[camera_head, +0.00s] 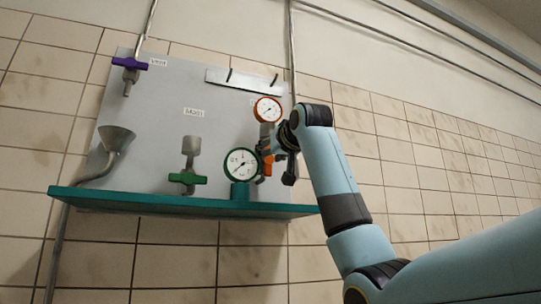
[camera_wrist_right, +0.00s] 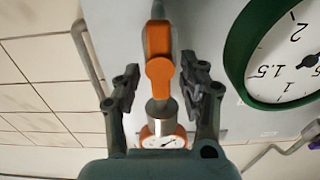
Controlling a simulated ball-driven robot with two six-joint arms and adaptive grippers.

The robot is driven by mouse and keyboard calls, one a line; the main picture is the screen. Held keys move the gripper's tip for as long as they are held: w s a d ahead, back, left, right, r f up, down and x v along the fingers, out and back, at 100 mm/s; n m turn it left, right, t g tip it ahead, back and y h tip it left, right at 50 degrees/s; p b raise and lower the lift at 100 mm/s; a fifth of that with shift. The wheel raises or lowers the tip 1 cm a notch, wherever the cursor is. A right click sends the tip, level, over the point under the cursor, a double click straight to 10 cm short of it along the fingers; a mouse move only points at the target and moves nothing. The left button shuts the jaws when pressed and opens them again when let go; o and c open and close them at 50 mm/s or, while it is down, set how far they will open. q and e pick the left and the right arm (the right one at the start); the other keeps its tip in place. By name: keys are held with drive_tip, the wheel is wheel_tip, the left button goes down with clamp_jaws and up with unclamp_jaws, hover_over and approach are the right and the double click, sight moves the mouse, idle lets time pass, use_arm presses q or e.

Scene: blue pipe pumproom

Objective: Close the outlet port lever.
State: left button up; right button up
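An orange lever (camera_head: 267,165) sits on a pipe at the right of the grey panel, partly hidden by my right gripper (camera_head: 283,150). In the right wrist view, the orange lever (camera_wrist_right: 160,68) lies in line with its pipe, between the two spread fingers of my right gripper (camera_wrist_right: 159,80). A gap shows on both sides, so the gripper is open around it. A green lever (camera_head: 187,179) is under the sign "Main", and a purple lever (camera_head: 130,63) is beside "Vent". The label near the orange lever is mostly hidden and unreadable. My left gripper is out of view.
A green-rimmed gauge (camera_head: 241,165) stands close left of the orange lever; it also shows large in the right wrist view (camera_wrist_right: 280,60). An orange-rimmed gauge (camera_head: 267,110) is above. A teal shelf (camera_head: 140,201) runs below. A funnel (camera_head: 117,138) is at the left.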

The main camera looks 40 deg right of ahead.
drive_tip(key=c, duration=0.4)
clamp_jaws()
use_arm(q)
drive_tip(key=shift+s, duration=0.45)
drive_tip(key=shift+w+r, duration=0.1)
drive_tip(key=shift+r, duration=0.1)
use_arm(e)
drive_tip(key=shift+r+n, duration=0.1)
drive_tip(key=shift+n, duration=0.2)
use_arm(q)
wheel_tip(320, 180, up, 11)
drive_tip(key=p, duration=1.1)
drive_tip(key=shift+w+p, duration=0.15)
drive_tip(key=shift+p, duration=0.2)
use_arm(e)
drive_tip(key=shift+a+f+n, duration=0.15)
drive_tip(key=shift+n, duration=2.75)
drive_tip(key=shift+a+f+n, duration=0.1)
drive_tip(key=shift+f+n, duration=0.1)
drive_tip(key=shift+n, duration=2.7)
drive_tip(key=shift+a+f+n, duration=0.15)
drive_tip(key=shift+n, duration=2.75)
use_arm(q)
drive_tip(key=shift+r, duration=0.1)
